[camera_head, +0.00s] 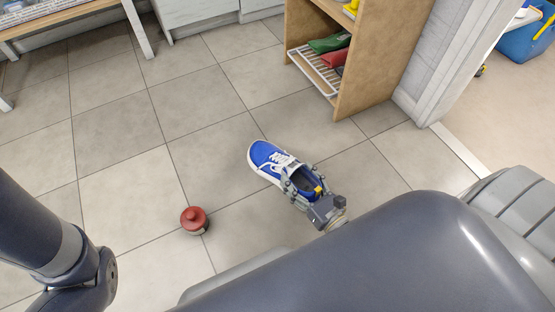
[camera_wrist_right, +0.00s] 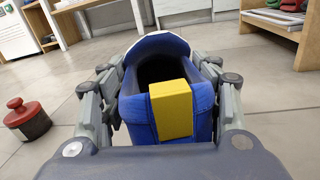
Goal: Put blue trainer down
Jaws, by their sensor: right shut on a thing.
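The blue trainer (camera_head: 264,155) has a white toe edge, white laces and a yellow patch at its heel. My right gripper (camera_head: 298,180) is shut on the trainer, with a finger on each side of its rear half. In the right wrist view the trainer (camera_wrist_right: 137,108) points away from me, its dark opening upward and the yellow block (camera_wrist_right: 171,108) at the near end. The sole is mostly hidden, so I cannot tell whether it touches the tiles. My left gripper is out of view; only part of my left arm shows.
A red-topped round object (camera_head: 194,219) stands on the tiled floor (camera_head: 120,180) left of the trainer. A wooden shelf unit (camera_head: 365,70) with a white wire rack (camera_head: 312,72) holding green and red items stands behind right. A bench (camera_head: 75,22) is back left. Open floor lies between.

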